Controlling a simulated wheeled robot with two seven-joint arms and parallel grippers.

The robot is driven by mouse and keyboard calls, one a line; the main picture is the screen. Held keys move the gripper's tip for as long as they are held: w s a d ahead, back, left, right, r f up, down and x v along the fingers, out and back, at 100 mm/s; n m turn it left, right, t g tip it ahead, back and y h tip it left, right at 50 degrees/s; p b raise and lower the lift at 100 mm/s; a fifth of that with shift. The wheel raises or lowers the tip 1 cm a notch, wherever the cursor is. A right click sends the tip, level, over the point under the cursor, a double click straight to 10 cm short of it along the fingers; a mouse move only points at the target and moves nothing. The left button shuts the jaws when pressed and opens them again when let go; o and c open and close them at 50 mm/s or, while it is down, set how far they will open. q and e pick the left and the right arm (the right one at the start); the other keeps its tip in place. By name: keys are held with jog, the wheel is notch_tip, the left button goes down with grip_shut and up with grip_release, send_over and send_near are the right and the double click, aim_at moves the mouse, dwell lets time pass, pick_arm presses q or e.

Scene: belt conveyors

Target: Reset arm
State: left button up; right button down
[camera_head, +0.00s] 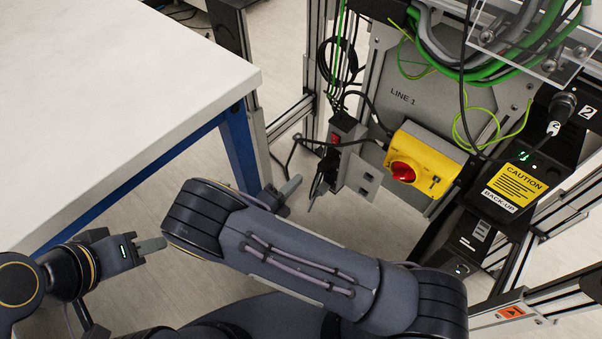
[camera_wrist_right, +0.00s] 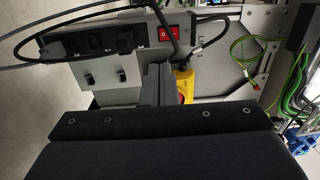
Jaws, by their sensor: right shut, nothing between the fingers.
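My right arm reaches across the middle of the head view. Its gripper (camera_head: 291,186) is partly hidden behind the dark forearm, beside a grey power-socket box (camera_head: 338,150). In the right wrist view, the fingers (camera_wrist_right: 156,84) are together and empty, in front of the same box (camera_wrist_right: 108,55). My left gripper (camera_head: 151,246) is at the lower left of the head view, near the blue-framed table. It is seen edge-on with nothing visible in it, and its opening cannot be made out.
A white table (camera_head: 110,90) fills the upper left. A yellow switch box (camera_head: 425,165) with a red knob, hanging cables and a black caution-labelled unit (camera_head: 512,185) stand at the right. A metal frame (camera_head: 290,120) rises behind my right gripper. Bare floor shows between table and frame.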

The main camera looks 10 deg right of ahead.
dwell(0.6)
jog(key=s+d+r+m+g+y, duration=0.45)
jog(key=d+m+g, duration=0.2)
jog(key=m, duration=0.45)
jog(key=s+d+r+m+g+y, duration=0.3)
jog(key=s+d+r+m+g, duration=0.3)
jog(key=m, duration=0.5)
jog(key=s+d+r+m+t+y, duration=0.1)
jog(key=s+r+m+t+y, duration=0.8)
jog(key=m, duration=1.4)
notch_tip(320, 180, up, 28)
jog(key=g+y+p, duration=0.1)
jog(key=g+p, duration=0.1)
jog(key=p, duration=2.4)
jog(key=shift+s+f+y, duration=0.25)
jog(key=shift+s+y, duration=0.1)
